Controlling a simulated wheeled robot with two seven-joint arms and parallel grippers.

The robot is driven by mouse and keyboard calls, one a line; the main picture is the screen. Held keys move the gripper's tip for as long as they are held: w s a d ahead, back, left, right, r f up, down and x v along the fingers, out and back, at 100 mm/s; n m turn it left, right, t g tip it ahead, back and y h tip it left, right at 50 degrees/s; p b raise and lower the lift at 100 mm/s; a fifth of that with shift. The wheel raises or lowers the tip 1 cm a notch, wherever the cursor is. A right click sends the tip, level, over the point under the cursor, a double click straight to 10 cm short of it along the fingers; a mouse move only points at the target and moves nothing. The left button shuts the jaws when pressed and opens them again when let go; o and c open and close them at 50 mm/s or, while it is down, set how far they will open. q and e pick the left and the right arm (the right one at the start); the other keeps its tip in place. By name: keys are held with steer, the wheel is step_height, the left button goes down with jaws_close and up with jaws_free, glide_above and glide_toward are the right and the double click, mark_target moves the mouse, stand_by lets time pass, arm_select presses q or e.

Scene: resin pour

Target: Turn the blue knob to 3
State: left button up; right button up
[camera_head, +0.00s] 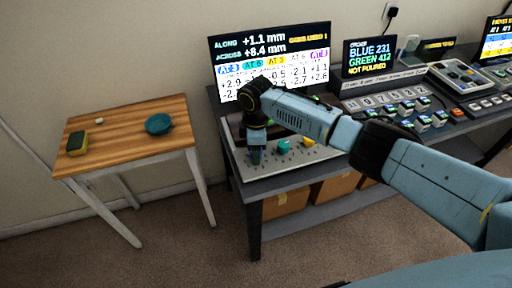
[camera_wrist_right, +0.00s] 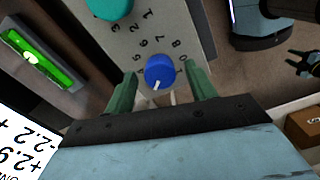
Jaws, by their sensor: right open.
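The blue knob (camera_wrist_right: 159,71) sits on a light grey panel (camera_wrist_right: 150,35) in the right wrist view. Its white pointer mark faces the bottom of that picture, slightly left. Digits around 6, 7 and 8 show on its upper side; the scale on its lower side is hidden or out of sight. My right gripper (camera_wrist_right: 161,92) is open, with one green finger on each side of the knob; I cannot tell whether they touch it. In the head view my right gripper (camera_head: 256,152) points down at the panel's left end and hides the blue knob.
A teal knob (camera_head: 283,146) and a yellow knob (camera_head: 308,141) sit beside the gripper. A screen (camera_head: 270,58) with coloured labels stands behind. A wooden side table (camera_head: 115,122) holds a sponge (camera_head: 77,143) and teal dish (camera_head: 158,124). More consoles (camera_head: 395,105) stand right.

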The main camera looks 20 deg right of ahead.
steer(key=shift+r, duration=0.1)
step_height(320, 180, up, 13)
steer(key=p, duration=0.1)
stand_by(0.4)
stand_by(0.3)
